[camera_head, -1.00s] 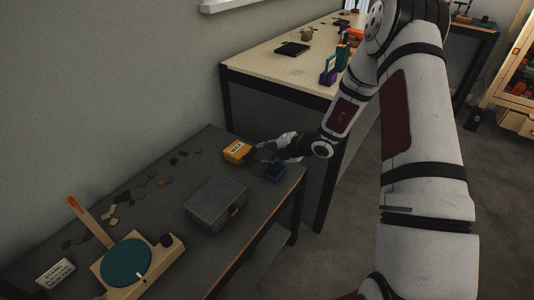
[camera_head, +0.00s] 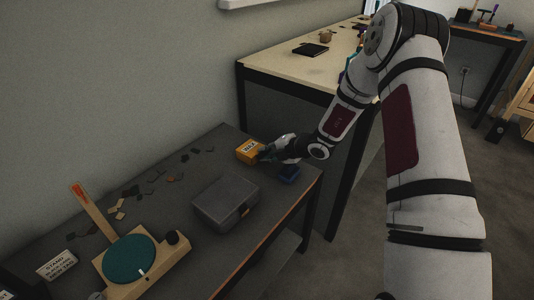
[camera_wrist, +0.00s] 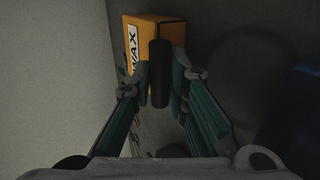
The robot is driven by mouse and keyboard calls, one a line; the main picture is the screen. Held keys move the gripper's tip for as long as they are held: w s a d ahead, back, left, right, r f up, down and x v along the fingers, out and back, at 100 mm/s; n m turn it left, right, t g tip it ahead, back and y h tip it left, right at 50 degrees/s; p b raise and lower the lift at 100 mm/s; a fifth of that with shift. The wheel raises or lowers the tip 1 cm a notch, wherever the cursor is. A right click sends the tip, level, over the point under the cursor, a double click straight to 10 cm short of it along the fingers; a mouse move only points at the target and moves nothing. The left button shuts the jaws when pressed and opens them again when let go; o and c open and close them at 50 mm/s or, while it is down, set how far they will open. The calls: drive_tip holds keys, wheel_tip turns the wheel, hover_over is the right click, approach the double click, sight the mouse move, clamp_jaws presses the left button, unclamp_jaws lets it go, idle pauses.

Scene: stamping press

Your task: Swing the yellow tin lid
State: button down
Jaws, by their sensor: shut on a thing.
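The yellow-orange tin (camera_head: 250,151), labelled WAX, sits near the far end of the dark table, by the wall. In the wrist view the tin (camera_wrist: 172,33) is straight ahead, its lower part partly hidden by my fingers. My gripper (camera_head: 265,153) is at the tin's right side in the head view. In the wrist view my gripper's fingertips (camera_wrist: 160,82) close on a dark rounded bar (camera_wrist: 159,70) in front of the tin. I cannot tell clearly how the bar joins the tin. The lid looks closed.
A grey case (camera_head: 226,201) stands nearer on the table (camera_head: 185,235). A wooden device with a green disc (camera_head: 130,260) and scattered dark chips (camera_head: 131,191) lie to the left.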

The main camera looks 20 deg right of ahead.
drive_tip(key=shift+w+a+r+p, duration=0.1)
drive_tip(key=shift+r+p, duration=0.3)
drive_tip(key=shift+r, duration=0.2)
drive_tip(key=shift+w+a+r+p, duration=0.1)
drive_tip(key=shift+r+p, duration=0.3)
drive_tip(key=shift+r, duration=0.2)
drive_tip(key=shift+w+a+r+p, duration=0.2)
drive_tip(key=shift+w+r+p, duration=0.05)
drive_tip(key=shift+r+p, duration=0.25)
drive_tip(key=shift+w+a+r+p, duration=0.2)
drive_tip(key=shift+r+p, duration=0.15)
drive_tip(key=shift+r, duration=0.25)
drive_tip(key=shift+w+a+r+p, duration=0.25)
drive_tip(key=shift+w+r+p, duration=0.1)
drive_tip(key=shift+r, duration=0.1)
drive_tip(key=shift+w+a+r+p, duration=0.2)
drive_tip(key=shift+w+r+p, duration=0.15)
drive_tip(key=shift+r, duration=0.1)
drive_tip(key=shift+w+a+r, duration=0.1)
drive_tip(key=shift+r, duration=0.05)
